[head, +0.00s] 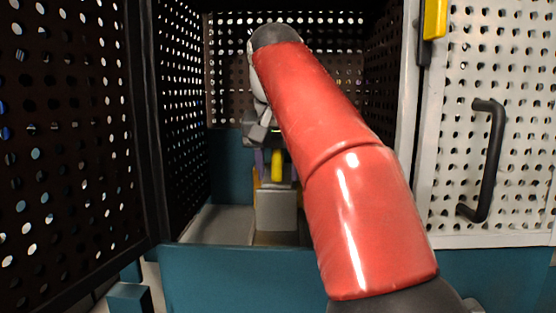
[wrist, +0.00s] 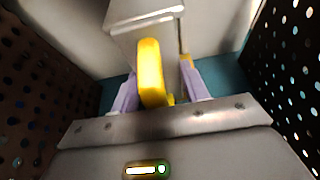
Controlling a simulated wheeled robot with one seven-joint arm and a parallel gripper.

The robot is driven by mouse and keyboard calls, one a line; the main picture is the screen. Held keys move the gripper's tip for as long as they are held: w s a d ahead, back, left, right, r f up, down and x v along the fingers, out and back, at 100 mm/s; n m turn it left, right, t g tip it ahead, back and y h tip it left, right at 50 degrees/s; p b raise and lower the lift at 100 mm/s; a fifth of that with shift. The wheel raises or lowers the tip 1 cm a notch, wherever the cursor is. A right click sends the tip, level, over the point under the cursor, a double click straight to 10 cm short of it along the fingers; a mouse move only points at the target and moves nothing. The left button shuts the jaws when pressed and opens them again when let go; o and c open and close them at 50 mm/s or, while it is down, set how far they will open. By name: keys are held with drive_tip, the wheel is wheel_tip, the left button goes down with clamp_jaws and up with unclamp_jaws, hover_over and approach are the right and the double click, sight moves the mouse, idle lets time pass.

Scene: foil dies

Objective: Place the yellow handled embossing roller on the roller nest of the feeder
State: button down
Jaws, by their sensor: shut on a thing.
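My gripper (head: 267,160) is inside the open cabinet, reached in from above. In the wrist view its two pale purple fingers (wrist: 158,80) stand on either side of the yellow handle (wrist: 150,70) of the embossing roller, shut on it. The handle also shows in the head view (head: 277,167), upright below the gripper. A grey box-like block (head: 276,212) lies directly below the handle; it also shows in the wrist view (wrist: 142,14). I cannot tell whether this block is the feeder. The roller body and the nest cannot be made out, and I cannot tell whether roller and block touch.
Perforated dark panels (head: 183,110) close in the left side and back of the cabinet. A teal front edge (head: 235,258) runs below the opening. A white perforated door with a black handle (head: 490,160) stands at the right. Bare grey floor (head: 218,224) shows left of the block.

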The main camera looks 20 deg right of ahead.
wheel_tip(320, 180, down, 2)
drive_tip(key=shift+s+b, duration=0.1)
drive_tip(key=shift+b, duration=0.2)
drive_tip(key=shift+w+f, duration=0.2)
drive_tip(key=shift+f, duration=0.2)
drive_tip(key=shift+f, duration=0.1)
drive_tip(key=c, duration=0.7)
unclamp_jaws()
drive_tip(key=shift+f, duration=0.1)
drive_tip(key=v, duration=0.5)
drive_tip(key=shift+r+p, duration=0.3)
drive_tip(key=shift+r, duration=0.1)
drive_tip(key=shift+v, duration=1)
drive_tip(key=shift+s+f, duration=0.1)
drive_tip(key=shift+s, duration=0.1)
